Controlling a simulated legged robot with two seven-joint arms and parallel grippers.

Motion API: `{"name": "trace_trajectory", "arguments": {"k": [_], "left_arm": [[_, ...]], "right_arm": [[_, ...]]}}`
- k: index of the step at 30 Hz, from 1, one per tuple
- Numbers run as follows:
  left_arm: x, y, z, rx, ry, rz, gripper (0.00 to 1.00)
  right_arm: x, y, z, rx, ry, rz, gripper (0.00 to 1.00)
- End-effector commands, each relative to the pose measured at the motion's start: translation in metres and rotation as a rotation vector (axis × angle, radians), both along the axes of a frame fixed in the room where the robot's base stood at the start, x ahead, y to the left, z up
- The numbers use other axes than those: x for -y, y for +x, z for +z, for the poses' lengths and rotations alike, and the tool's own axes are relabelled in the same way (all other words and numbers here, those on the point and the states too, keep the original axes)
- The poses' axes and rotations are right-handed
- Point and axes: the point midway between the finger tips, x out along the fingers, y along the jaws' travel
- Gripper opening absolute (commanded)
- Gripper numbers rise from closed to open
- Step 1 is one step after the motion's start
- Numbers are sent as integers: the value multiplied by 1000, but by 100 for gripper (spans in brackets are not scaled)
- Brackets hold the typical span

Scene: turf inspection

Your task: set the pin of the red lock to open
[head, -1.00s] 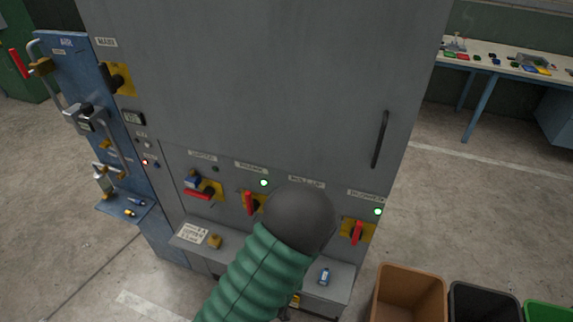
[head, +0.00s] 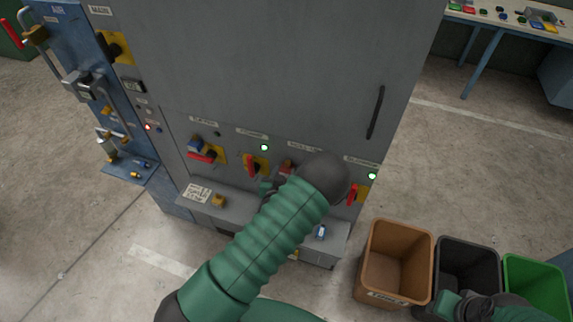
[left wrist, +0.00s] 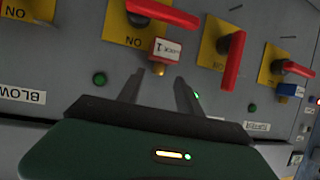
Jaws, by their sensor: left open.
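The red lock (left wrist: 166,50) hangs at the third switch in the upside-down left wrist view. It has a white label on its face and a small brass pin (left wrist: 158,69) on the side facing my gripper. The switch's red handle (left wrist: 160,12) lies across, above the lock. My left gripper (left wrist: 158,86) is open, with the pin just beyond and between its fingertips. In the head view my left gripper (head: 270,187) is partly hidden by my arm, and only a bit of the red lock (head: 286,167) shows. My right gripper (head: 470,305) is low at the right, its jaws unclear.
A blue lock (head: 194,146) is on the leftmost switch. A brass lock (head: 218,200) and a small blue item (head: 321,232) rest on the cabinet's ledge. Brown (head: 372,245), black (head: 468,250) and green (head: 535,275) bins stand at the right.

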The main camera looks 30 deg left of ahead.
Motion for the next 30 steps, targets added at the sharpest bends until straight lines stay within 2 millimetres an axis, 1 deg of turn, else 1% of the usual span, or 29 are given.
{"name": "trace_trajectory", "arguments": {"k": [1, 3, 6, 9, 16, 17, 24, 26, 30], "left_arm": [[-3, 10, -1, 1, 1, -1, 42], [-8, 21, -7, 1, 1, 0, 42], [-12, 32, -13, 0, 2, 1, 42], [-13, 37, -16, 1, 1, 0, 42], [-15, 38, -17, 0, 0, 0, 42], [-15, 38, -17, 0, 0, 0, 39], [-15, 38, -17, 0, 0, 0, 8], [-15, 38, -17, 0, 0, 0, 0], [-15, 38, -17, 1, 1, 1, 0]], "right_arm": [[0, 0, 6, 0, 0, 0, 36], [0, 0, 8, 0, 0, 0, 36], [0, 0, 10, 0, 0, 0, 36], [0, 0, 11, -1, 0, 0, 36], [0, 0, 10, -1, 0, 0, 36], [0, 0, 10, -1, 0, 0, 36], [0, 0, 10, 0, 0, 0, 36], [0, 0, 10, 0, 0, 0, 36], [0, 0, 10, 0, 0, 0, 36]]}}
